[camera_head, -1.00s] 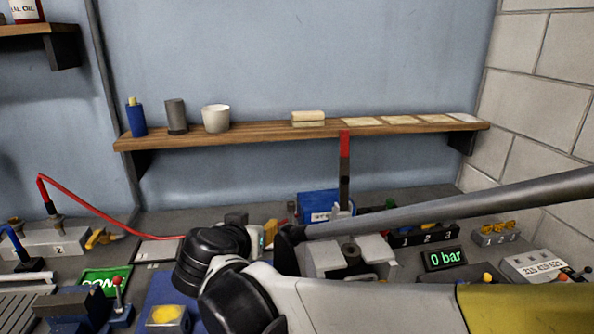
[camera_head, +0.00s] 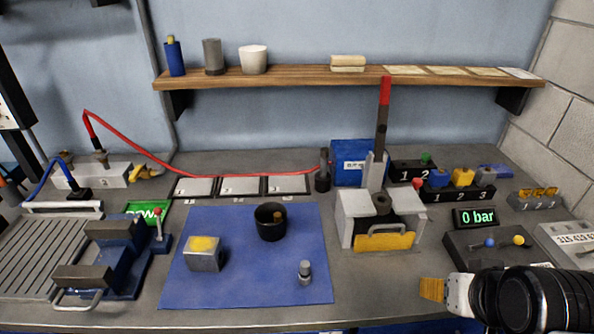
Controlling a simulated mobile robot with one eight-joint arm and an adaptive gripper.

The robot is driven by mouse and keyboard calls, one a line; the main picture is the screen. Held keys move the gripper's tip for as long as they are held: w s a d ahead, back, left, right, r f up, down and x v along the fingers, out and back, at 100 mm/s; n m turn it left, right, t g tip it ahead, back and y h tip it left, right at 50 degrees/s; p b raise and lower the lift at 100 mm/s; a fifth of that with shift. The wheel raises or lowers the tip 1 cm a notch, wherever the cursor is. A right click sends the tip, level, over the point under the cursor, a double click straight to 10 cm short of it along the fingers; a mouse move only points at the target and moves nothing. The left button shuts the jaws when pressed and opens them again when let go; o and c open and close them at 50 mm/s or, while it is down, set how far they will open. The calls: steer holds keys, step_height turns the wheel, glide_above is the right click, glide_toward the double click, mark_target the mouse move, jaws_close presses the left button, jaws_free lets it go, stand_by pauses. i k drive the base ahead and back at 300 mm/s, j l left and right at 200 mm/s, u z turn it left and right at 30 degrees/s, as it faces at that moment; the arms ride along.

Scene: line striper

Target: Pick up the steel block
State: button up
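A silver-grey cube with a round yellow patch on top, which looks like the steel block (camera_head: 205,260), rests on the left part of the blue mat (camera_head: 250,285). It stands free, with nothing touching it. My arm comes in at the lower right, with black and white parts. Its end, where my gripper (camera_head: 435,289) appears to be, shows an orange-yellow piece at the tip. This end is well to the right of the block, beyond the mat. The fingers are not clear enough to tell open from shut.
A black cup (camera_head: 271,223) and a small grey cylinder (camera_head: 305,273) stand on the mat. A blue vise (camera_head: 115,255) is left of it. A grey press (camera_head: 355,215) with a red-tipped lever stands to the right. Bare bench lies between mat and arm.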

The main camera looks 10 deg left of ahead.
mark_target(202, 252)
steer(key=u, duration=1.65)
steer(key=l+u, duration=0.3)
steer(key=l, duration=0.9)
steer(key=k, duration=0.1)
